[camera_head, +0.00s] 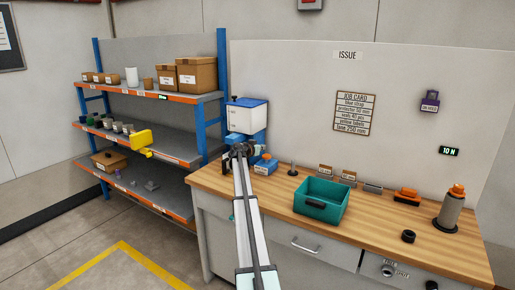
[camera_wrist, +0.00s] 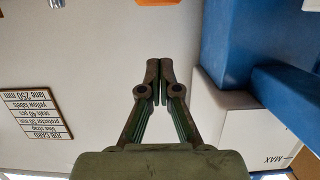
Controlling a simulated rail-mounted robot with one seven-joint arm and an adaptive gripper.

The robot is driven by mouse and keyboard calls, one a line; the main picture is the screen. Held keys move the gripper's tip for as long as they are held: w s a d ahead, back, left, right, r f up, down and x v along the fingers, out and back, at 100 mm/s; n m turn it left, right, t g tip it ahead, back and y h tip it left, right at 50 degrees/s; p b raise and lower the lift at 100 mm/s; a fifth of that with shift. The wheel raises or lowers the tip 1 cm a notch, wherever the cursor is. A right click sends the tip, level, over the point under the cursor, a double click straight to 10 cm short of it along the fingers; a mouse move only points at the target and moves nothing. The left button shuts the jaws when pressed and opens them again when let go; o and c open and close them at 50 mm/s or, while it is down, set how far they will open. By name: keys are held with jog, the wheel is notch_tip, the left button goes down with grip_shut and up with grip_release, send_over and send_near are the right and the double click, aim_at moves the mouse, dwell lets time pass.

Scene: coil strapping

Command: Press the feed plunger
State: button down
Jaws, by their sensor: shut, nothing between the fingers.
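The dispenser (camera_head: 247,114) has a white hopper with a blue lid and a blue body below, at the back left of the bench. In the wrist view its blue body (camera_wrist: 228,45) and the white hopper marked MAX (camera_wrist: 235,120) show at the right, upside down. A small dark knob (camera_head: 234,98) stands on the lid; I cannot tell whether it is the feed plunger. My gripper (camera_head: 242,149) is in front of the dispenser and covers part of it. In the wrist view my gripper (camera_wrist: 159,65) is shut and empty, its fingertips together and apart from the blue body.
A teal bin (camera_head: 320,213) stands on the wooden bench (camera_head: 270,198), with a small post (camera_head: 293,168) behind its left side. An orange-topped grey cylinder (camera_head: 451,212) is at the right. Loaded shelves (camera_head: 145,95) stand left. The job card (camera_head: 354,114) hangs on the back panel.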

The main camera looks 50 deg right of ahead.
aim_at(265, 157)
jog(key=p+x, duration=0.1)
jog(key=x, duration=0.2)
jog(key=shift+w+d+r, duration=0.1)
jog(key=shift+d, duration=0.2)
notch_tip(265, 157, down, 2)
jog(key=shift+a+f+p, duration=0.1)
jog(key=shift+f+p, duration=0.15)
jog(key=shift+p, duration=0.05)
jog(key=shift+f, duration=0.9)
jog(key=shift+f, duration=0.1)
notch_tip(265, 157, down, 3)
jog(key=b, duration=0.4)
jog(key=shift+b, duration=0.3)
jog(key=shift+r, duration=0.2)
jog(key=shift+a, duration=0.1)
